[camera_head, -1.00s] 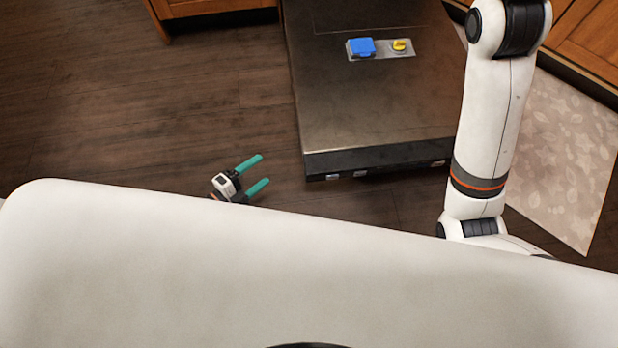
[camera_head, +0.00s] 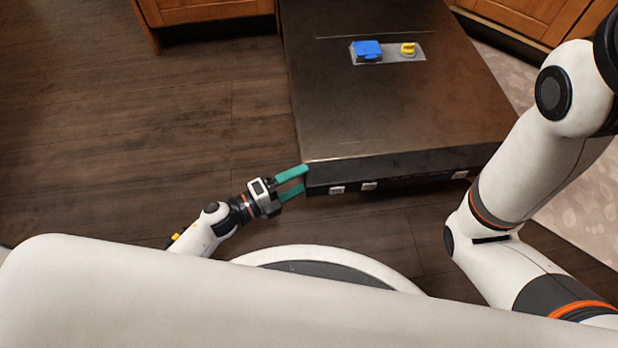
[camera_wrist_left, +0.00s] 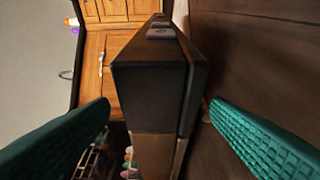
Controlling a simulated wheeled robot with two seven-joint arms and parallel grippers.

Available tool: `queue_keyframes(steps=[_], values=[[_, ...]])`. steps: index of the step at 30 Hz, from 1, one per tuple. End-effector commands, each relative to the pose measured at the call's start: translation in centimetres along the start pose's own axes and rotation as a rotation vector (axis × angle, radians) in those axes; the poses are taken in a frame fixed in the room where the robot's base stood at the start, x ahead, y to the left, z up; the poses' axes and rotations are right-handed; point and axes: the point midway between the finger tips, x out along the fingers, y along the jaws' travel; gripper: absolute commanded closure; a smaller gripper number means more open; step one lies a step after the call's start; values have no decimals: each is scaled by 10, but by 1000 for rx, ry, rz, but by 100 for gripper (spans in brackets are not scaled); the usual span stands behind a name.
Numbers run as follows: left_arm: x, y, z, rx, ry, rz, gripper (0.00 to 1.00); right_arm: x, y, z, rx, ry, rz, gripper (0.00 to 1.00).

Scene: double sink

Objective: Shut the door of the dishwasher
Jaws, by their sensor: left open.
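The dishwasher door (camera_head: 400,105) is folded down flat, open, its steel inner face up, with a blue detergent lid (camera_head: 366,51) and a yellow cap (camera_head: 408,48) on it. My left gripper (camera_head: 303,180) is open at the near left corner of the door, one teal finger on each side of the edge. In the left wrist view the door's dark edge (camera_wrist_left: 150,95) stands between the two spread fingers, with gaps on both sides. Contact cannot be told. My right arm shows at the right, but its gripper is out of view.
Wooden cabinets (camera_head: 205,10) stand at the back left and back right. A pale patterned mat (camera_head: 590,205) lies on the floor at the right. The dark wood floor (camera_head: 150,110) left of the door is clear. Part of a rack (camera_wrist_left: 88,158) shows in the left wrist view.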

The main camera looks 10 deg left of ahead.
Motion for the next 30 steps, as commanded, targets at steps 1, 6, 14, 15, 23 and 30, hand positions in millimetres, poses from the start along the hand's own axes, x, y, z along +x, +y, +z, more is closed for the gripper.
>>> queue_keyframes(steps=[1,6,14,15,23,30], values=[[9,-2,0,1,0,3,28,-7,1,2,0,1,0,65],[28,-1,0,0,0,2,28,-12,3,4,0,1,0,65],[34,0,0,-2,1,-1,28,-13,3,4,0,0,1,65],[34,0,0,-2,1,-1,28,-13,3,4,0,0,1,65],[34,0,0,-2,2,-1,56,-13,3,4,0,0,1,65],[34,0,0,-2,2,-1,91,-13,3,4,0,1,1,65]])
